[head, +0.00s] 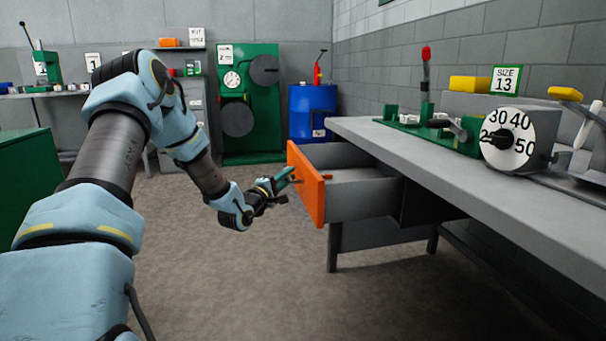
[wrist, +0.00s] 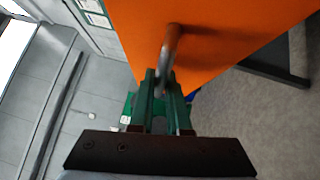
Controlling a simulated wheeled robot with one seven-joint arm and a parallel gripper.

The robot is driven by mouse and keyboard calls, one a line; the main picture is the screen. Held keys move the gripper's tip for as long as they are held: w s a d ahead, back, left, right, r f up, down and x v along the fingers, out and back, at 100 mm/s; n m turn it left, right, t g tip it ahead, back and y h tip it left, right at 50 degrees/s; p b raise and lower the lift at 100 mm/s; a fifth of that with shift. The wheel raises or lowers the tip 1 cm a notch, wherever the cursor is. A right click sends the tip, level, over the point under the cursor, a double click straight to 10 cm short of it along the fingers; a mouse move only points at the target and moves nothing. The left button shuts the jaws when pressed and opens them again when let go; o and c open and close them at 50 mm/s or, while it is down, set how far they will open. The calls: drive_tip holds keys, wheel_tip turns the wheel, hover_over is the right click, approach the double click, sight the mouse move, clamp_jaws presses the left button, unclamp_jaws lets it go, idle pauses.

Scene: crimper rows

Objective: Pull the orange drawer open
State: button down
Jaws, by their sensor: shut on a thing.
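The orange drawer (head: 306,186) is at the left end of the grey workbench in the head view. It stands well out from the bench, and its grey inside looks empty. Its orange front (wrist: 215,28) fills the top of the wrist view. A metal bar handle (wrist: 171,45) sticks out from that front. My gripper (head: 291,179) is at the outer side of the front. In the wrist view my gripper (wrist: 163,85) has its green fingers shut on the handle, one on each side of it.
The grey workbench (head: 440,165) runs along the right and carries a dial box (head: 519,140) and a green tool with a red-tipped lever (head: 427,100). A blue barrel (head: 313,112) and a green machine (head: 248,100) stand at the back. The floor left of the drawer is clear.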

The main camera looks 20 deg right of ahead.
drive_tip(key=shift+w+a, duration=0.1)
drive_tip(key=shift+a, duration=0.55)
drive_tip(key=c, duration=0.9)
unclamp_jaws()
drive_tip(key=p+v, duration=0.1)
drive_tip(key=v, duration=0.9)
drive_tip(key=shift+s+a, duration=0.2)
drive_tip(key=shift+a, duration=0.15)
